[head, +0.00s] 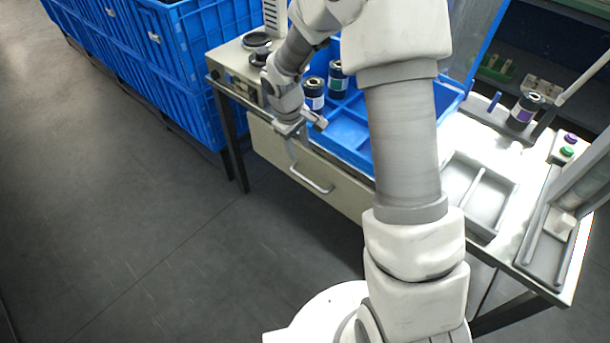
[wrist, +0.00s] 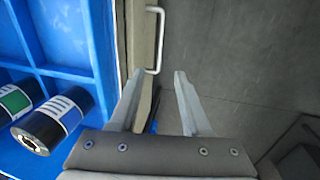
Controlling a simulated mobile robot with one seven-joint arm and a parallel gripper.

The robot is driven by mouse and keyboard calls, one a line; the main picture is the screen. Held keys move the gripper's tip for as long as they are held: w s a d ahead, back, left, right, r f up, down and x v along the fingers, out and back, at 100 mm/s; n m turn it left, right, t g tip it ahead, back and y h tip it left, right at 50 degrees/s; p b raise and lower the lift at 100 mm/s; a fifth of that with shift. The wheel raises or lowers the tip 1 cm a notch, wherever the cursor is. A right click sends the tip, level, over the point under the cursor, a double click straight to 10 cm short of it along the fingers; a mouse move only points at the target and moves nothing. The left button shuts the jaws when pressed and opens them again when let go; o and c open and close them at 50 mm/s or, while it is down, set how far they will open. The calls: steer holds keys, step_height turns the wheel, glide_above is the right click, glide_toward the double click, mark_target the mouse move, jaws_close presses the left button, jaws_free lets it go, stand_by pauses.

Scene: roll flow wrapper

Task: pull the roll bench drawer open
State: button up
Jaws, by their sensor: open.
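The roll bench drawer (head: 345,196) is a beige front under the bench top, and it looks closed. Its pale bar handle (head: 312,180) runs along the front. The handle also shows in the wrist view (wrist: 161,42), near the top, beyond my fingertips. My gripper (head: 291,145) hangs at the bench's front edge, close to the drawer's left part. In the wrist view my gripper (wrist: 158,85) has its two fingers apart with nothing between them. The handle appears ahead of the fingers and not between them. I cannot tell the exact gap in depth.
A blue divided tray (head: 350,135) with dark rolls (head: 313,92) stands on the bench beside my gripper. Blue crates (head: 190,60) are stacked at the back left. A grey tray (head: 480,190) lies at the right. The floor (head: 150,240) before the drawer is clear.

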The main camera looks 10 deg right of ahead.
mark_target(306, 179)
steer(key=f+b, duration=0.1)
steer(key=f, duration=0.3)
steer(key=w+d+f+b, duration=0.1)
steer(key=f, duration=0.4)
steer(key=d+f+b, duration=0.1)
steer(key=f, duration=0.4)
steer(key=shift+w+d+f, duration=0.1)
steer(key=shift+w+f, duration=0.1)
steer(key=shift+w, duration=0.1)
jaws_close()
stand_by(0.6)
